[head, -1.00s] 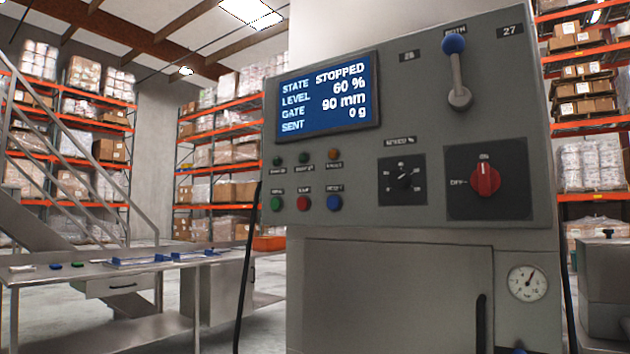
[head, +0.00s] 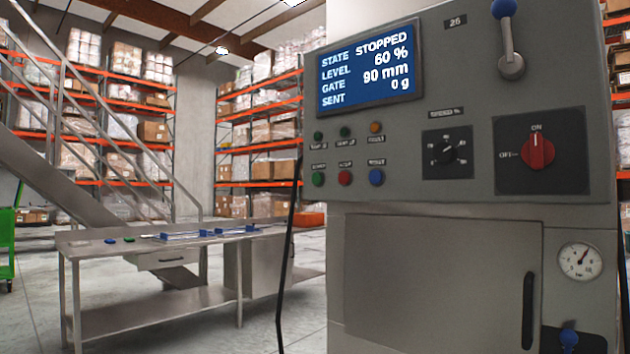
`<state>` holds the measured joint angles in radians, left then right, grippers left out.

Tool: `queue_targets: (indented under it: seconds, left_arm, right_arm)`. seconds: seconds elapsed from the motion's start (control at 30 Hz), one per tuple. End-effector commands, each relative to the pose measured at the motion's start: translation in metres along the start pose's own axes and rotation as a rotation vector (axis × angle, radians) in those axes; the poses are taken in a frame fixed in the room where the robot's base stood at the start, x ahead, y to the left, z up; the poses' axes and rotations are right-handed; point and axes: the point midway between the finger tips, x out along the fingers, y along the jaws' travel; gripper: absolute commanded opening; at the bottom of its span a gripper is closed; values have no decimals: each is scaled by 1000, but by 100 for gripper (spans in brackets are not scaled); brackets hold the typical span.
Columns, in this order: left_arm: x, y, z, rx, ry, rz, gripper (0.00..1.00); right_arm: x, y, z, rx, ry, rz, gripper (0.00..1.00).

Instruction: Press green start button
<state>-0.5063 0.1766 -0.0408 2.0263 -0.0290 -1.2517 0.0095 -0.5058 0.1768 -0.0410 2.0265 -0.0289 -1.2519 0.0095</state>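The green start button (head: 318,179) is the left one in a row of three on the grey control panel (head: 470,185), below the indicator lamps. A red button (head: 345,178) and a blue button (head: 376,177) are to its right. The label above it is too small to read surely. The blue display (head: 370,70) reads STATE STOPPED, LEVEL 60 %, GATE 90 mm, SENT 0 g. Neither of my grippers shows in the head view.
The panel also has a red rotary switch (head: 537,152) pointing to ON, a speed knob (head: 446,152) and a blue-tipped lever (head: 509,45). A steel bench (head: 130,247) stands at the left before a staircase (head: 85,150). Open floor (head: 305,320) shows between bench and machine.

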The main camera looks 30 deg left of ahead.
Motion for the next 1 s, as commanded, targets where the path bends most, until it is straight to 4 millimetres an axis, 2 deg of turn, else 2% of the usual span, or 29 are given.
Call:
queue_targets:
  seconds: [0.03, 0.37, 1.0]
  left_arm:
    - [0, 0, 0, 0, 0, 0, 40]
    - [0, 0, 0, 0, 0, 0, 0]
    - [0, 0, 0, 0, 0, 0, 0]
  right_arm:
    - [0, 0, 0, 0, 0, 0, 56]
    - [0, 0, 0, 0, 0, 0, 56]
    - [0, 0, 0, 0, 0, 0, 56]
